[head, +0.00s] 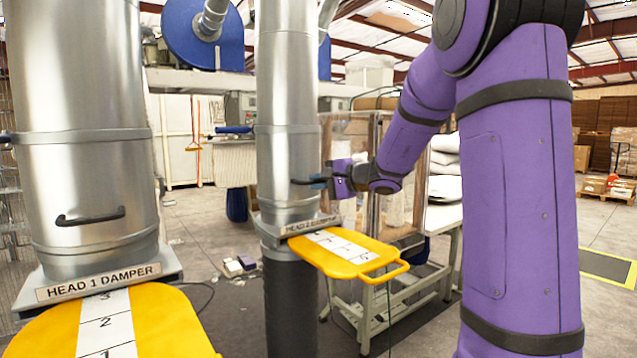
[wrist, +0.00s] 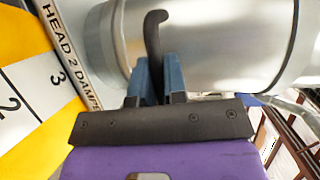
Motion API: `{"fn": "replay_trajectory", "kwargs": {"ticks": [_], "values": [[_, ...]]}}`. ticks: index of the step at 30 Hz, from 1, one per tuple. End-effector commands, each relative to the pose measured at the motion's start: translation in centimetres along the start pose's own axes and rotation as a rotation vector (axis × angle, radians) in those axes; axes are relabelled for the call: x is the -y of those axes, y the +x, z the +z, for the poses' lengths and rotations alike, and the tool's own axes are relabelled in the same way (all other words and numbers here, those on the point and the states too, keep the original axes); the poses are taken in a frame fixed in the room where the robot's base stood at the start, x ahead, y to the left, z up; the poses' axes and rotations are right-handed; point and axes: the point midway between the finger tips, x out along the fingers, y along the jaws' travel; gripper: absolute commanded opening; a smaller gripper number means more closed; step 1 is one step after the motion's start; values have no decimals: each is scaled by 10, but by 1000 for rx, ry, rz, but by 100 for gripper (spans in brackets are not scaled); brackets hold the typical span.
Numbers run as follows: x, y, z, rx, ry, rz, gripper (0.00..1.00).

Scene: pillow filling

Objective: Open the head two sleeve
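The head two sleeve (head: 286,192) is a shiny metal band on the middle pipe, above the plate marked HEAD 2 DAMPER (head: 312,225). Its dark handle (head: 302,182) sticks out to the left of my gripper (head: 324,181). In the wrist view the sleeve (wrist: 225,45) fills the upper right, and the curved handle (wrist: 154,35) runs down between the blue fingers of my gripper (wrist: 158,75). The fingers are close on both sides of the handle and appear closed on it. The handle's lower end is hidden by the fingers.
A yellow numbered damper slide (head: 372,266) juts out below the sleeve. At the left stands the head one pipe (head: 85,185) with its own handle (head: 90,217) and yellow slide (head: 165,325). A table (head: 442,222) with white pillows stands behind my arm.

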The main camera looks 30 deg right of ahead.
Motion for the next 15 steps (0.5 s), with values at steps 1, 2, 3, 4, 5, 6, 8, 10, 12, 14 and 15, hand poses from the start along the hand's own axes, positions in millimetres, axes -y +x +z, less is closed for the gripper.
{"fn": "replay_trajectory", "kwargs": {"ticks": [1,2,3,4,5,6,8,10,12,14,15], "values": [[0,0,0,0,0,0,0],[0,0,0,0,0,0,0],[0,0,0,0,0,0,0],[1,0,0,0,0,-1,0],[1,0,0,0,-1,-1,0],[3,-1,0,0,-1,-1,0],[8,-1,1,0,-3,-2,0],[17,-3,1,0,-4,-5,0],[30,-5,3,0,-6,-5,0],[44,-8,4,0,-7,-6,0],[53,-10,4,0,-7,-6,0]]}}
